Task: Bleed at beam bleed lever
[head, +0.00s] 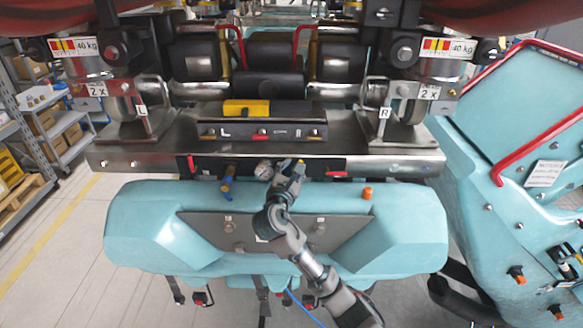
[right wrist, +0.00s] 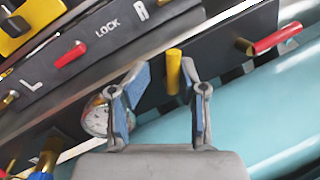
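A short upright yellow lever (right wrist: 173,72) sits on the dark front plate of the beam, right of a round gauge (right wrist: 97,118). I read no label naming it the bleed lever. In the right wrist view my right gripper (right wrist: 162,72) is open, with the yellow lever between its fingertips, nearer the right finger. I cannot tell whether that finger touches it. In the head view the gripper (head: 297,168) stands at the beam front beside the gauge (head: 264,170) and partly hides the lever. My left gripper is not in view.
A red lever (right wrist: 275,40) sticks out right of the gripper. The turquoise body panel (head: 150,222) is below. Above is a panel marked L, LOCK, R (head: 262,133).

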